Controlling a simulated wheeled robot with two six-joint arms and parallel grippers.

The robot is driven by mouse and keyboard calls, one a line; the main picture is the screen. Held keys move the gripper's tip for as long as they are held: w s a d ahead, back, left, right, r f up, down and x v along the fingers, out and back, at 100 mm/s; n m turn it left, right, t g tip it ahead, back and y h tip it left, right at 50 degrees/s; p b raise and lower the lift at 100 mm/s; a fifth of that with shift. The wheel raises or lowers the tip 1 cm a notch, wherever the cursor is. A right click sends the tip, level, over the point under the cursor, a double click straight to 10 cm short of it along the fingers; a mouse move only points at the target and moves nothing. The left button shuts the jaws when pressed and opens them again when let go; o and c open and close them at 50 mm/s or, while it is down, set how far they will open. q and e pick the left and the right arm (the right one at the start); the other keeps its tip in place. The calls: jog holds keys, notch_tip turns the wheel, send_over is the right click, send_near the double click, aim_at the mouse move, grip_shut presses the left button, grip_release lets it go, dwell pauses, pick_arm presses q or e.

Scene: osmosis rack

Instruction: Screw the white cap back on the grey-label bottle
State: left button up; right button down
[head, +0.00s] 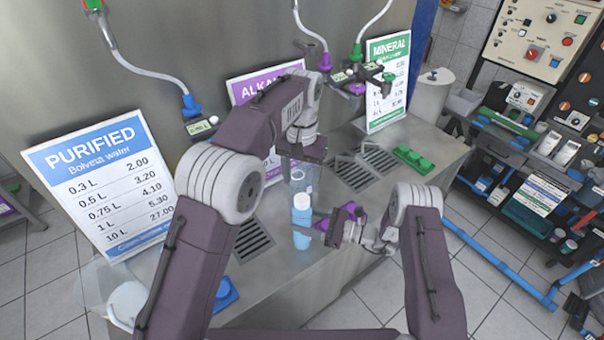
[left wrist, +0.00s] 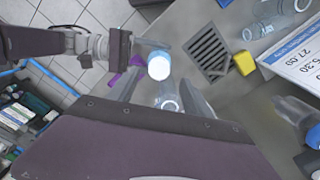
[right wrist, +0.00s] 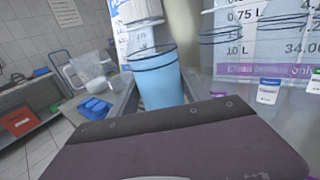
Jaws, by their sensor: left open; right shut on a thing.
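A light-blue bottle (head: 302,240) stands upright at the counter's front, with a round white cap (head: 302,201) at its top. The cap faces up in the left wrist view (left wrist: 159,68); I cannot tell how tightly it sits. My right gripper (head: 325,224) is shut on the bottle from the right. The blue body fills the middle of the right wrist view (right wrist: 155,80). No grey label is clearly readable. My left gripper (head: 303,165) is open above and behind the cap, pointing down, near a clear bottle (left wrist: 167,104) seen between its fingers.
The steel counter has drain grates (head: 250,240) and a green block (head: 413,160). The PURIFIED price sign (head: 95,185) stands at left, the MINERAL sign (head: 388,80) behind. A yellow block (left wrist: 244,63) lies beside a grate. A clear jug (right wrist: 90,70) stands at left.

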aim_at(302, 198)
pick_arm(q)
jog(key=shift+w+r+n, duration=0.1)
jog(key=shift+r+n, duration=0.05)
jog(key=shift+n, duration=0.45)
jog(key=shift+w+r+n, duration=0.1)
jog(key=shift+r+n, duration=0.05)
jog(key=shift+n, duration=0.45)
jog(key=shift+w+d+r, duration=0.1)
jog(key=shift+f, duration=4.05)
